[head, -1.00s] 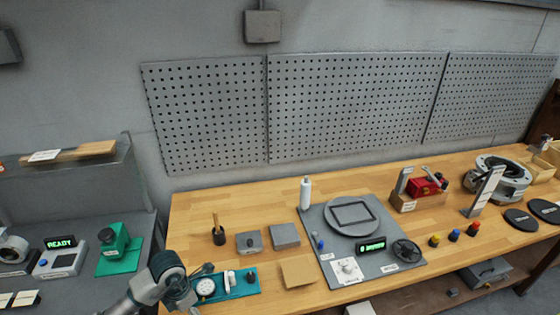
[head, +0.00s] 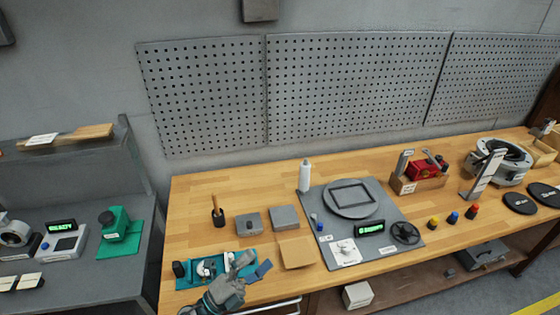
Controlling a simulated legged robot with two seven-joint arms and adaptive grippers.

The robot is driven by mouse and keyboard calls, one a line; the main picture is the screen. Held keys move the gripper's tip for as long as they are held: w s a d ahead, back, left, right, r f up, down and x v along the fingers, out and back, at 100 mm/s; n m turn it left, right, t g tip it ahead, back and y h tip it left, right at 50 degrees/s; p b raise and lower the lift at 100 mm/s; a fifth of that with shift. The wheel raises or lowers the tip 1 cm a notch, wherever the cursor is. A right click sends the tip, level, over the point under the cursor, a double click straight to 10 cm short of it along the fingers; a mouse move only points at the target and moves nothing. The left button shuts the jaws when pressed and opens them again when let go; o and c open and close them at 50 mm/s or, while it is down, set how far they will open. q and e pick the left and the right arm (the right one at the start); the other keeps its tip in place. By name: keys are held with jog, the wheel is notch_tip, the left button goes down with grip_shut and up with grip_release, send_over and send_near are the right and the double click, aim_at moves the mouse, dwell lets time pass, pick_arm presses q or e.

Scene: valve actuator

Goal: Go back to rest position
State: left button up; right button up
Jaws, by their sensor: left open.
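My left gripper (head: 240,262) is at the lower middle-left of the head view, over the front left part of the wooden bench (head: 192,208). It is open, with nothing seen between its fingers. It covers part of a teal tray (head: 205,254) that holds a white dial gauge (head: 207,268) and a dark knob. The grey valve panel (head: 330,226) lies to the right of the gripper, apart from it. On it are a round plate (head: 353,197), a lit green display (head: 369,227) and a black handwheel (head: 405,232). My right gripper does not show.
A flat tan pad (head: 296,252) and two grey blocks lie near the gripper. A red toolbox item (head: 421,170), coloured knobs and a flanged valve body (head: 503,162) stand right. A grey side table (head: 145,262) is left.

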pick_arm(q)
jog(key=w+a+f+n+t+y, duration=0.25)
jog(key=a+n+t+y, duration=0.2)
jog(key=n+y, duration=0.3)
jog(key=w+a+f+n+t+y, duration=0.2)
jog(key=a+f+n+t+y, duration=0.25)
jog(key=n, duration=0.45)
jog(key=s+a+f+n+g+y, duration=0.1)
jog(key=a+f+n+g+y, duration=0.25)
jog(key=f, duration=0.25)
jog(key=s+a+f+n+g+y, duration=0.2)
jog(key=f+n+g+y, duration=0.1)
jog(key=f+n+y, duration=0.15)
jog(key=s+f+n+g, duration=0.3)
jog(key=s+f+g, duration=1)
jog(key=s+f, duration=0.7)
jog(key=s+a+f, duration=0.1)
jog(key=s+f, duration=0.1)
jog(key=f, duration=1.1)
jog(key=s+f, duration=0.2)
jog(key=f, duration=1.2)
jog(key=s+a+f+g, duration=0.2)
jog(key=s+a+f, duration=0.1)
jog(key=s+f, duration=1)
jog(key=s, duration=0.3)
jog(key=shift+s+f, duration=0.3)
jog(key=shift+f, duration=0.05)
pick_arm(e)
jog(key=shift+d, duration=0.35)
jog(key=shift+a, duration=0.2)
